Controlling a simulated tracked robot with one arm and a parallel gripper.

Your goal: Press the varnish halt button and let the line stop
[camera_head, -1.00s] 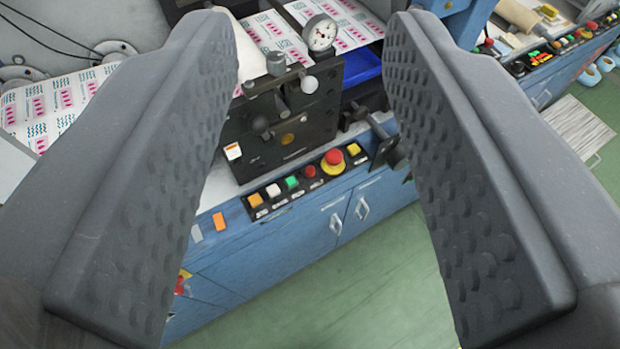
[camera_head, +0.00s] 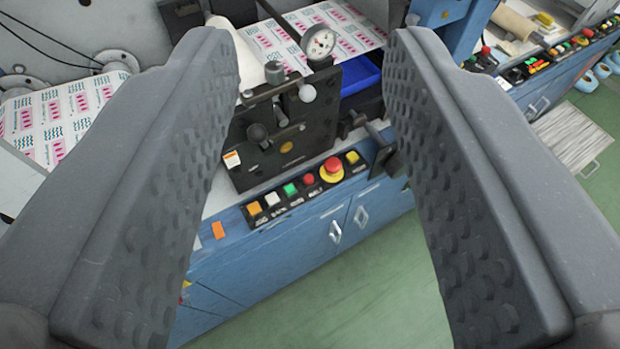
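My gripper (camera_head: 308,185) is open and empty, with its two grey, dimpled fingers at the left and right of the view. Between them, farther off, a black button strip (camera_head: 300,190) runs along the front edge of the blue machine. It carries an orange button (camera_head: 254,208), a white button (camera_head: 272,199), a green button (camera_head: 290,189), a small red button (camera_head: 308,179), a large red mushroom button (camera_head: 332,166) on a yellow base and a yellow button (camera_head: 352,157). The labels under the buttons are too small to read, so I cannot tell which is the varnish halt button.
A black plate with knobs (camera_head: 285,135) and a dial gauge (camera_head: 319,42) stand behind the strip. A printed web (camera_head: 70,115) runs at the left and back. Another button panel (camera_head: 560,52) is at the upper right. Blue cabinet doors (camera_head: 335,230) are below; green floor (camera_head: 340,310) is clear.

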